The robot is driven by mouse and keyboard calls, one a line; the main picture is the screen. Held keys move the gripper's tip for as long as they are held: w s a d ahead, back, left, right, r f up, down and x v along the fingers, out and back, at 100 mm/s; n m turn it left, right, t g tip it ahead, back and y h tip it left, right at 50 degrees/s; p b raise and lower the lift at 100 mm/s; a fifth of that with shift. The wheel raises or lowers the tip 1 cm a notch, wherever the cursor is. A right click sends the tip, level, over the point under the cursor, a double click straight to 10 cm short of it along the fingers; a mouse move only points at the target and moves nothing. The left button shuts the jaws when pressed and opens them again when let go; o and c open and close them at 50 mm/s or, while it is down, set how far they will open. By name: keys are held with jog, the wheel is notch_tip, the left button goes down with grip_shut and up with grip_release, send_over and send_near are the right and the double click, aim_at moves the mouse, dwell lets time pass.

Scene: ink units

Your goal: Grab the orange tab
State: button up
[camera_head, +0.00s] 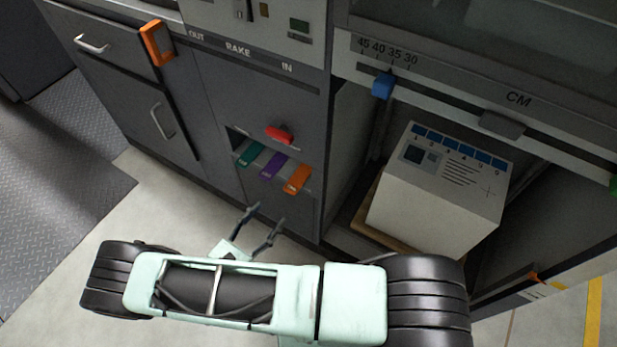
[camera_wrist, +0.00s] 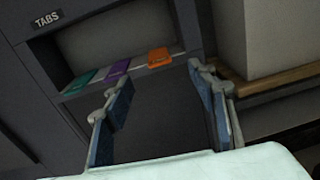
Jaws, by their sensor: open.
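The orange tab (camera_head: 297,179) sticks out of a recess low in the dark cabinet, at the right end of a row with a purple tab (camera_head: 272,166) and a teal tab (camera_head: 250,153). In the wrist view the orange tab (camera_wrist: 159,57) lies beyond the fingertips, between the two fingers' lines, with the purple tab (camera_wrist: 118,69) and the teal tab (camera_wrist: 80,80) to its left. My gripper (camera_head: 268,214) is open and empty, in front of and below the tabs, apart from them. Its two blue-padded fingers (camera_wrist: 160,78) show in the wrist view.
A red knob (camera_head: 279,134) sits just above the tabs. To the right, a large white box (camera_head: 433,202) stands on a wooden board in an open bay. An orange handle piece (camera_head: 157,43) and a blue slider (camera_head: 383,85) are higher up. Bare floor lies below the cabinet.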

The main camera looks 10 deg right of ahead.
aim_at(289, 191)
jog(key=shift+n+t+y, duration=0.3)
jog(key=shift+n+t, duration=0.1)
jog(key=shift+n, duration=0.1)
jog(key=x, duration=0.3)
jog(key=f+b+x, duration=0.1)
jog(key=x, duration=0.7)
jog(key=shift+s+d+f, duration=0.1)
jog(key=shift+d+f, duration=0.05)
jog(key=shift+f, duration=0.2)
jog(key=c, duration=0.9)
